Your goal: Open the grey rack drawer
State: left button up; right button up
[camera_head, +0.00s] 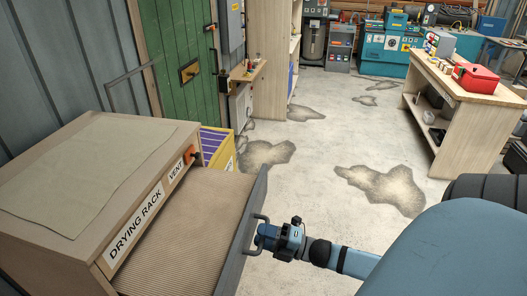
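The drying rack (86,237) is a brown wooden cabinet at the left, with a label reading "DRYING RACK". Its drawer (190,225) stands pulled well out to the right, showing a ribbed brown inside. The drawer has a grey front panel (240,232) with a dark bar handle (256,217). My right gripper (262,236) is at this handle and appears shut on it; its fingertips are small and partly hidden. My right arm comes in from the lower right. My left gripper is not in view.
An orange-red knob (190,154) sits by the "VENT" label. A yellow and purple crate (217,147) stands behind the drawer. A wooden workbench (465,115) with a red box (475,78) is at the right. Stained concrete floor (320,150) lies open between.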

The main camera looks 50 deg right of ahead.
jog(key=b+v, duration=0.3)
jog(key=v, duration=1)
jog(key=shift+s+d+f, duration=0.2)
jog(key=shift+s+d, duration=0.05)
jog(key=shift+s, duration=0.05)
